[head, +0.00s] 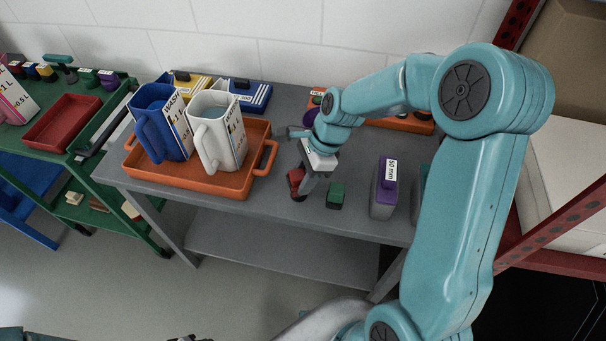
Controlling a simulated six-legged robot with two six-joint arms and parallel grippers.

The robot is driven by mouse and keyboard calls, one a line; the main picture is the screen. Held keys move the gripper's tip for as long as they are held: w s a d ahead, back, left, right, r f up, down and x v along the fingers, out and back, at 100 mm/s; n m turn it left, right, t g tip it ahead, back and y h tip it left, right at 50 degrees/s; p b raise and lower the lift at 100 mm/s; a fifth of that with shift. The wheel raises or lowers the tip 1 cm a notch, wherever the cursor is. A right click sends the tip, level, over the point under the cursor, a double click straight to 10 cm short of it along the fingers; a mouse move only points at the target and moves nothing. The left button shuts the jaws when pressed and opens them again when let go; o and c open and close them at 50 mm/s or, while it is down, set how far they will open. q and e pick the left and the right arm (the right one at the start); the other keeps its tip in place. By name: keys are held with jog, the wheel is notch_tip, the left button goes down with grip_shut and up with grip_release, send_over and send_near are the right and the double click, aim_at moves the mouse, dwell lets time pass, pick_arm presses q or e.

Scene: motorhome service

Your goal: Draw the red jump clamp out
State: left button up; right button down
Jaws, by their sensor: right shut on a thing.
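The red jump clamp (296,182) is a small red piece on the grey table, right of the orange tray. My right gripper (308,188) reaches down from the right and is shut on it. The fingers hide part of the clamp, and I cannot tell whether it touches the tabletop. My left gripper does not show.
An orange tray (205,189) holds a blue jug (152,128) and a white jug (222,150). A purple-topped grey block marked 50 mm (384,197) stands to the right. Yellow and blue cases (251,97) and an orange holder (405,126) line the back. The table's front strip is clear.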

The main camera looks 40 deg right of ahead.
jog(key=shift+s, duration=0.15)
dwell(0.3)
jog(key=shift+f, duration=0.15)
jog(key=shift+f+b, duration=0.95)
jog(key=shift+f, duration=0.5)
jog(key=c, duration=0.5)
grip_release()
jog(key=v, duration=1.6)
jog(key=shift+r+p, duration=0.2)
jog(key=shift+p, duration=0.1)
